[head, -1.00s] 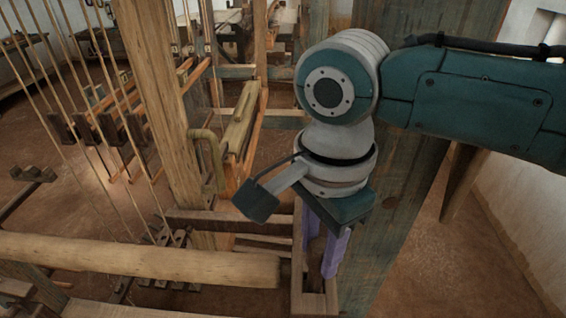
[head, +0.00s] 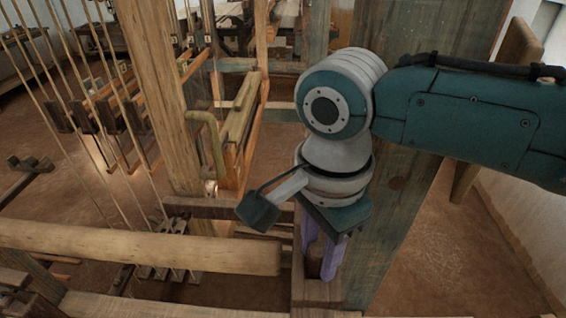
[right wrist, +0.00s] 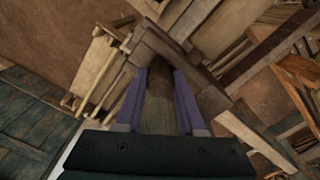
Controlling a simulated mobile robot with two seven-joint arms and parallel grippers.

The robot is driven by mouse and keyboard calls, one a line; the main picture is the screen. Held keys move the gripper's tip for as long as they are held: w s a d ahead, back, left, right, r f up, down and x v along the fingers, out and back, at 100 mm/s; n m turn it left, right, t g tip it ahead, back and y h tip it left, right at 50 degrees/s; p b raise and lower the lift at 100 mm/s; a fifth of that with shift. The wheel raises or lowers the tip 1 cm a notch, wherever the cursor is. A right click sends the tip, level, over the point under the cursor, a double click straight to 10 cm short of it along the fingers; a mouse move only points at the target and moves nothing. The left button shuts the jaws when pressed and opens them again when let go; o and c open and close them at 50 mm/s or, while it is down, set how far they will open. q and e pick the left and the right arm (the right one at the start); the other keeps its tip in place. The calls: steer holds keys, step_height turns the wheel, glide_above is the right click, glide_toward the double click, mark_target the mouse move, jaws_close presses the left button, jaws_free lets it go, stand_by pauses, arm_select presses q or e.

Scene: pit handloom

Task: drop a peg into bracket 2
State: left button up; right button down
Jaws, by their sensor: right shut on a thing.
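My right gripper (head: 318,262) points down in front of a thick blue-grey post, its purple fingers low over a wooden block (head: 317,293) beside that post. In the right wrist view the fingers (right wrist: 161,82) are shut on a brown wooden peg (right wrist: 158,105), seen end-on between them. The peg's far end meets the dark area around a brown wooden piece ahead; I cannot tell whether it is inside an opening. No number shows, so I cannot tell whether this block is bracket 2. My left gripper is not in view.
A thick round beam (head: 150,250) lies left of the gripper. An upright wooden post (head: 165,100) and hanging cords stand further left. A curved handle (head: 215,145) sticks out near that post. Bare floor (head: 425,250) is clear at the right.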

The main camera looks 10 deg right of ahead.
steer(key=shift+c, duration=2.2)
jaws_free()
step_height(320, 180, up, 10)
steer(key=shift+b, duration=0.9)
